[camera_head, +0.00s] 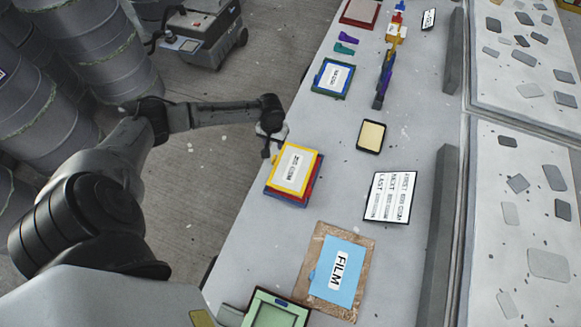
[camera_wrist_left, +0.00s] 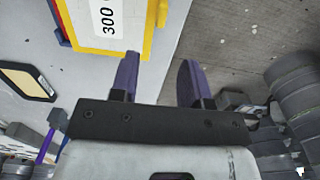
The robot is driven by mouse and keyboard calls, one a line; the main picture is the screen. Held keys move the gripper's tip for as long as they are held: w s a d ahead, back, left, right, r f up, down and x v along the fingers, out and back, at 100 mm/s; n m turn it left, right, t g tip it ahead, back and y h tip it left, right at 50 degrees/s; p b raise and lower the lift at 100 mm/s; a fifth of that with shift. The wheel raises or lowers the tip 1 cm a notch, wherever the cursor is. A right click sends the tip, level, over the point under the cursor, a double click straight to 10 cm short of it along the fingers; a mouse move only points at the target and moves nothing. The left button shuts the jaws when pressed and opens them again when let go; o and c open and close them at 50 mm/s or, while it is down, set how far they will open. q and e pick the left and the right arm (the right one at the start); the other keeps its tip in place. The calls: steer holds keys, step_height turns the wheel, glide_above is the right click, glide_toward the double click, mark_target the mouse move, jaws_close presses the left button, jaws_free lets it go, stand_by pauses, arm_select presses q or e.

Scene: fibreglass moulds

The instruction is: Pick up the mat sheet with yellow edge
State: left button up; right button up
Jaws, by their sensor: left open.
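The mat sheet with yellow edge (camera_head: 311,166) has a white label and lies on top of a small stack at the left edge of the table in the head view. Blue-edged and red-edged sheets (camera_head: 316,184) show beneath it. My left gripper (camera_head: 271,154) is at the sheet's upper left edge, open, with nothing seen held. In the left wrist view the sheet's yellow edge (camera_wrist_left: 75,36) is at the top, and one purple finger of the gripper (camera_wrist_left: 158,68) overlaps its corner. The other finger is over the floor. I cannot tell whether finger and sheet touch. My right gripper is not in view.
A blue-and-green-edged sheet (camera_head: 333,77), a yellow pad (camera_head: 371,136), a sign (camera_head: 389,196), a FILM sheet (camera_head: 337,270) and a green frame (camera_head: 277,312) lie on the table (camera_head: 260,238). Grey drums (camera_head: 92,60) and a grey machine (camera_head: 203,37) stand on the floor.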

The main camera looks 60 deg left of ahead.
mark_target(292, 165)
arm_select(q)
steer(key=shift+d+f, duration=0.1)
steer(key=shift+f, duration=4.45)
steer(key=shift+s, duration=0.1)
jaws_close()
